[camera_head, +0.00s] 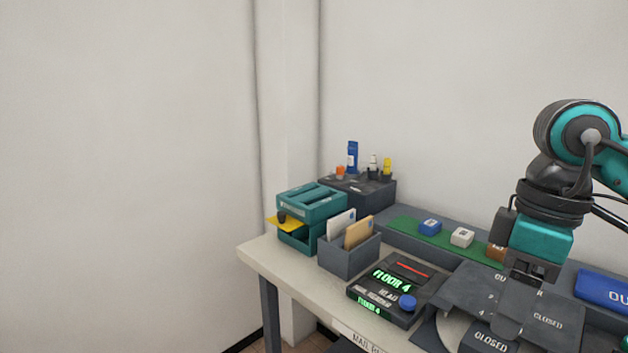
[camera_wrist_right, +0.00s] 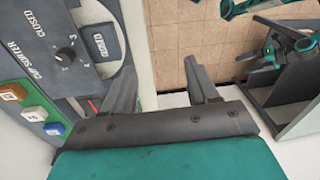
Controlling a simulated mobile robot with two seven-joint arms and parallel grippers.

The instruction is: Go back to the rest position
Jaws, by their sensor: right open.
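My right gripper (camera_head: 532,272) hangs from its teal and black arm at the right of the head view, above the dark panels on the table's right part. In the right wrist view its two dark fingers (camera_wrist_right: 160,88) stand well apart with nothing between them, so it is open and empty. The panels below it partly overlap it in the head view, so its fingertips are hard to make out there.
The table (camera_head: 262,262) carries a teal tray unit (camera_head: 312,206), a grey letter box (camera_head: 350,262) with envelopes, a black "FLOOR 4" device (camera_head: 405,318) and a green strip (camera_head: 405,225) with small blocks. A blue bin (camera_head: 600,290) stands at right. Left of the table is free.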

